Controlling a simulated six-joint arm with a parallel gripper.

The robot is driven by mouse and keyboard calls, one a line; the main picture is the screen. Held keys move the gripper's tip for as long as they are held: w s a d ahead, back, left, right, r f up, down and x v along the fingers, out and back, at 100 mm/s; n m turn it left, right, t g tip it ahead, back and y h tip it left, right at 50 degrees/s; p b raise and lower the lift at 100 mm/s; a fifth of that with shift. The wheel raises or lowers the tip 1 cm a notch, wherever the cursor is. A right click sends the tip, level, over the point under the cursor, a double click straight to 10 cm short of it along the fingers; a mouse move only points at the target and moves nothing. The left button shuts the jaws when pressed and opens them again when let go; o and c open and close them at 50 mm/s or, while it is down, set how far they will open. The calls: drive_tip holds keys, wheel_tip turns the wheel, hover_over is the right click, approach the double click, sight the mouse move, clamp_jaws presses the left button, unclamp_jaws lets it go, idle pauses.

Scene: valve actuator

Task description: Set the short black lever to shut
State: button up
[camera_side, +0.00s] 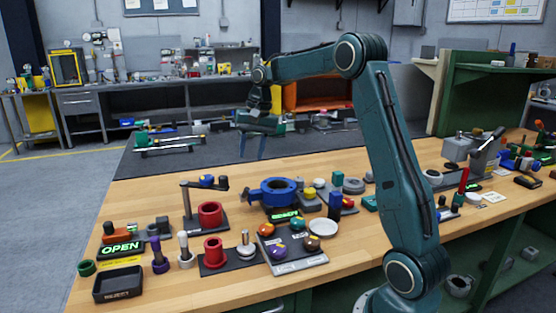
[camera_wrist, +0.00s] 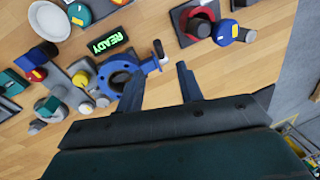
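My gripper (camera_side: 252,148) hangs over the dark back part of the bench, its two fingers apart with nothing between them. In the wrist view its open fingers (camera_wrist: 158,78) point toward a blue round valve body (camera_wrist: 115,72). A small dark lever-like piece (camera_wrist: 158,49) stands at the valve's side stem, just beyond the fingertips and apart from them. The blue valve also shows in the side view (camera_side: 272,189). A black arm with a blue end (camera_side: 206,182) sits on a post to its left. I cannot tell for sure which of these is the short black lever.
A green READY sign (camera_wrist: 108,40) lies beside the valve; an OPEN sign (camera_side: 121,248) is at the front left. A red ring on a black base (camera_side: 211,216), a white dish (camera_side: 323,227) and coloured buttons crowd the wooden bench. A black tray (camera_side: 118,284) stands near the front edge.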

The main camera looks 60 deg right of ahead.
sight(246, 194)
drive_tip(key=shift+w+d+f, duration=0.15)
drive_tip(key=shift+d+f, duration=0.15)
drive_tip(key=shift+d, duration=0.15)
drive_tip(key=shift+f, duration=0.15)
drive_tip(key=f, duration=0.4)
drive_tip(key=w+a+f, duration=0.1)
drive_tip(key=f, duration=0.4)
drive_tip(key=w+f, duration=0.1)
drive_tip(key=f, duration=0.3)
drive_tip(key=shift+a+f, duration=0.15)
drive_tip(key=shift+a, duration=0.1)
clamp_jaws()
